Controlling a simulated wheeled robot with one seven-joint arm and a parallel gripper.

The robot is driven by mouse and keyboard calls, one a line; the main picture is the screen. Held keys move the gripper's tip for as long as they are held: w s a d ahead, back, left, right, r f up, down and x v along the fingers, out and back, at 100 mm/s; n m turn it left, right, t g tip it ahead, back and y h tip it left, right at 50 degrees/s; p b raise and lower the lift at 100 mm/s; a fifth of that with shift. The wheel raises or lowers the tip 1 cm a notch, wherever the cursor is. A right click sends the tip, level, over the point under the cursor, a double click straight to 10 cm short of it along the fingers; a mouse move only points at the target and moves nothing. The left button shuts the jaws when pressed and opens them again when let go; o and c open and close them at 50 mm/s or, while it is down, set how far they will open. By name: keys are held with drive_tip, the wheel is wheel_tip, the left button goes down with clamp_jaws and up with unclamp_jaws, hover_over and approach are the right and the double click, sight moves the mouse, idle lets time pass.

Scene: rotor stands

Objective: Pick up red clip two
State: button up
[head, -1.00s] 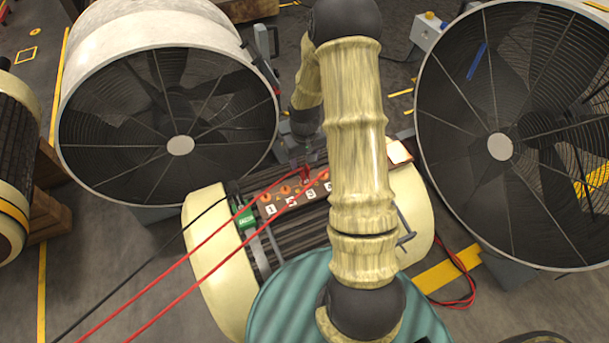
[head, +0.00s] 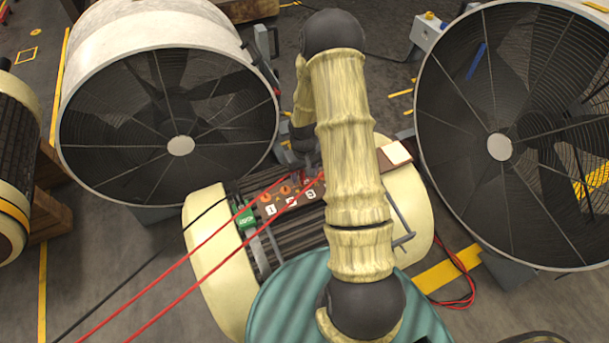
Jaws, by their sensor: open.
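A brown terminal strip (head: 279,200) with orange terminals and white number labels lies on top of the cream-ended motor (head: 213,262). Two red cables (head: 205,231) run up from the lower left to this strip. Their clip ends are small and partly covered by my gripper and arm, so I cannot tell which one is red clip two. My gripper (head: 306,163) is open, low over the far side of the strip, close to the red cable ends. Its fingertips are small and partly hidden. I cannot tell whether they touch a clip.
A green clip (head: 245,217) sits at the left end of the strip, near a black cable (head: 160,252). Large caged fans stand at left (head: 180,145) and right (head: 499,147). A small white-topped box (head: 396,154) is right of my arm.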

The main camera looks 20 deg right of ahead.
idle(0.4)
clamp_jaws()
wheel_tip(320, 180, up, 10)
drive_tip(key=shift+r, duration=0.1)
idle(0.5)
idle(0.4)
